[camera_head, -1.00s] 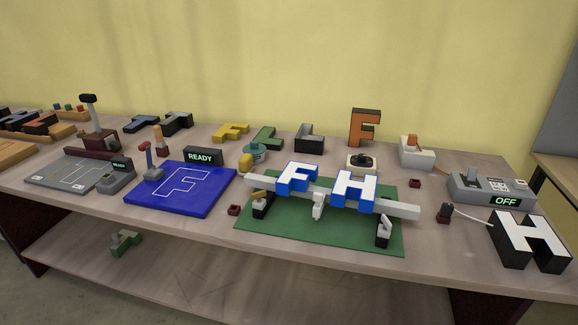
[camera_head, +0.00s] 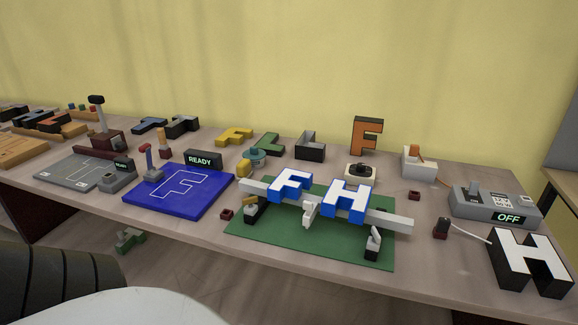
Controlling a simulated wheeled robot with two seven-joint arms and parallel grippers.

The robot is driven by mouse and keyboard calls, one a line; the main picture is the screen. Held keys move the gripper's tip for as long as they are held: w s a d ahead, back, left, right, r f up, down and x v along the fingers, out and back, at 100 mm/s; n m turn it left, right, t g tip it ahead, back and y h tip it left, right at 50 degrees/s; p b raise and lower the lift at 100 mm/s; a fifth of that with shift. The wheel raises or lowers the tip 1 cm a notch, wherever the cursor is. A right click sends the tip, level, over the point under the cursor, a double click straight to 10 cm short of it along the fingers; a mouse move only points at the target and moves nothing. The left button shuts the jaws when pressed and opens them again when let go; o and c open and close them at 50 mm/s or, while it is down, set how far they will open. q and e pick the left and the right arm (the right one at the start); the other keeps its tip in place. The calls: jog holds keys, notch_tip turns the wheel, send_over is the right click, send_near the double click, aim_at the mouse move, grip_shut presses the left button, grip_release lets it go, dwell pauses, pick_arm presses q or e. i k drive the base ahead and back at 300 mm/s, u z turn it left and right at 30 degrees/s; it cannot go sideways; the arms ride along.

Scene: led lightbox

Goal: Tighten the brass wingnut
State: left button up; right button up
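A pale bar (camera_head: 398,219) lies across a stand on a green mat (camera_head: 300,246) and carries blue-edged white letters F (camera_head: 291,184) and H (camera_head: 348,198). A small brass-coloured piece, perhaps the wingnut, shows at the black left clamp (camera_head: 251,213), partly hidden under the bar. It is too small to tell its wing angle or how tight it is. A white lever-like part (camera_head: 311,211) hangs at the middle, and a grey-white part (camera_head: 373,240) stands at the right support. Neither gripper is in view. A dark ribbed and white part at bottom left appears to be mine.
A blue plate (camera_head: 180,194) with an F outline lies left of the mat, near a READY sign (camera_head: 203,159). An OFF control box (camera_head: 495,204) and a large H (camera_head: 531,262) stand at right. Small dark red blocks (camera_head: 227,215) lie near the mat. Loose letters line the back.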

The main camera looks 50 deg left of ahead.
aim_at(249, 201)
jog(key=i, duration=0.1)
jog(key=u, duration=1.3)
